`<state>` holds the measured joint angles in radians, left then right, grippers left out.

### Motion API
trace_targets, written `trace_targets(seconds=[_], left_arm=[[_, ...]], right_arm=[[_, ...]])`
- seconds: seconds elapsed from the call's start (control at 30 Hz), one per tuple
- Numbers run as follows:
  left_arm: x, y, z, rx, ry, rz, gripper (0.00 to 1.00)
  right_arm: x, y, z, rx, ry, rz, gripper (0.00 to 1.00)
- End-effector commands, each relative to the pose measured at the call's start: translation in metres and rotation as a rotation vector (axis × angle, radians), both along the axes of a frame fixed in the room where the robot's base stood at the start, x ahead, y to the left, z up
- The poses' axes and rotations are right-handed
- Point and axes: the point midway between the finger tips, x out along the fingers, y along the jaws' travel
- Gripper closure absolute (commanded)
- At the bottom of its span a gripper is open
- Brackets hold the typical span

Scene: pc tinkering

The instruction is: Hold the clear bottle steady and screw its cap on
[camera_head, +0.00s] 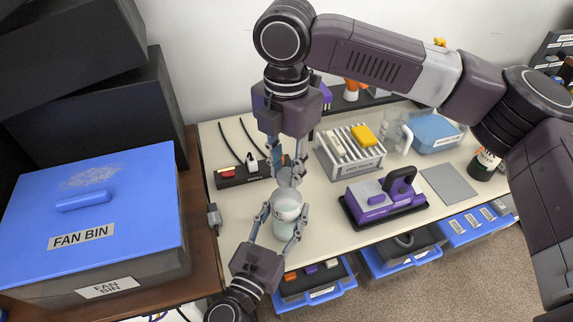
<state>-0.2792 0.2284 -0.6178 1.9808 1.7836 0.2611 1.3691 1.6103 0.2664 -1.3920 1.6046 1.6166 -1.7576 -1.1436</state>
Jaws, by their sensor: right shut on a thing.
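The clear bottle (287,213) stands upright near the front left of the table, with pale contents low inside. My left gripper (285,224) comes from below, with one finger on each side of the bottle; whether both fingers press on it is hard to tell. My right gripper (289,176) points straight down above the bottle's mouth. It is shut on a small pale piece, which looks like the cap (289,179). The fingers partly hide this piece, and I cannot tell whether it touches the bottle's rim.
A power strip (240,176) lies behind the bottle on the left. A white rack (349,155) and a purple device on a black tray (345,213) stand to the right. A blue-lidded fan bin (142,202) is at left. Open drawers (325,295) jut out below the table front.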

Motion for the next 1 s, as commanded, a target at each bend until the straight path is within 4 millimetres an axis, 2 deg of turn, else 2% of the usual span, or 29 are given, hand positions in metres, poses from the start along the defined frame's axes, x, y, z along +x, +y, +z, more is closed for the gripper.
trace_targets(seconds=[0.73, 0.77, 0.9, 1.0], left_arm=[[0.0, 0.0, 0.0, 0.0, 0.0, 0.0, 0.83], [0.0, 0.0, 0.0, 0.0, 0.0, 0.0, 0.83], [0.0, 0.0, 0.0, 0.0, 0.0, 0.0, 0.83], [0.0, 0.0, 0.0, 0.0, 0.0, 0.0, 0.83]], right_arm=[[0.0, 0.0, -0.017, 0.0, 0.0, 0.0, 0.99], [0.0, 0.0, -0.017, 0.0, 0.0, 0.0, 0.72], [0.0, 0.0, -0.016, -0.001, -0.001, 0.0, 0.57], [0.0, 0.0, -0.016, 0.0, 0.0, 0.0, 0.55]])
